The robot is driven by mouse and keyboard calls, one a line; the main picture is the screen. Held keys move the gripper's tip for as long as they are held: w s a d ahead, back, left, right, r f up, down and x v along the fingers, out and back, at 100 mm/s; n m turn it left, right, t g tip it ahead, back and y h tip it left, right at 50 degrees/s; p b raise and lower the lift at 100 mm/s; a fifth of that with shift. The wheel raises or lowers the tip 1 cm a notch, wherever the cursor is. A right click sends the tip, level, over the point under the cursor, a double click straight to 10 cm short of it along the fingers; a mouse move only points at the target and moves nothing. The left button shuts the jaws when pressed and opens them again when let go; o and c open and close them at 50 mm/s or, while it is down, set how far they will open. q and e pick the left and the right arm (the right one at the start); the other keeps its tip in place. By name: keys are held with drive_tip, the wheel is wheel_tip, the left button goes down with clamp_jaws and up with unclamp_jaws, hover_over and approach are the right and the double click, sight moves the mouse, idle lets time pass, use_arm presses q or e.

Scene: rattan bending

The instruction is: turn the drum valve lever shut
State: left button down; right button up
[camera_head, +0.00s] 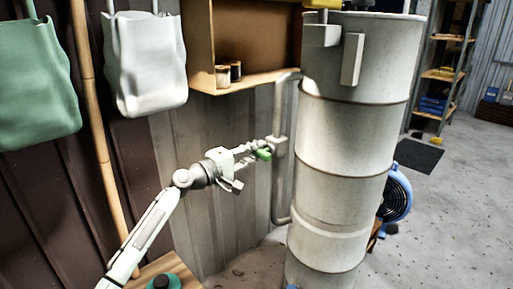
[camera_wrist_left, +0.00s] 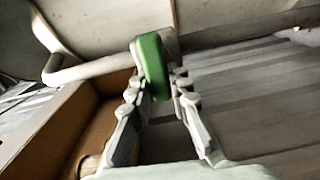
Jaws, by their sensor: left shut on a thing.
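The drum (camera_head: 345,150) is a tall pale cylinder with darker bands, standing right of centre in the head view. A grey pipe (camera_head: 282,185) runs along its left side with a valve body (camera_head: 278,147) on it. The green valve lever (camera_head: 264,154) sticks out to the left of the valve. In the left wrist view the lever (camera_wrist_left: 153,66) stands between the fingertips. My left gripper (camera_head: 258,149) reaches in from the left and is shut on the lever, its fingers on either side of it. My right gripper is not in view.
A wooden shelf box (camera_head: 245,45) with small jars (camera_head: 229,72) hangs above the arm. A green bag (camera_head: 38,80) and a white bag (camera_head: 145,65) hang at left beside a bamboo pole (camera_head: 98,130). A blue fan (camera_head: 397,195) stands behind the drum. Floor at right is mostly open.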

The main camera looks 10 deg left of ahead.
use_arm(q)
drive_tip(key=shift+f+n, duration=0.15)
drive_tip(key=shift+n, duration=0.15)
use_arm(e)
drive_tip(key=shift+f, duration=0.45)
use_arm(q)
drive_tip(key=c, duration=1.4)
unclamp_jaws()
drive_tip(key=shift+a, duration=0.1)
drive_tip(key=v, duration=1.2)
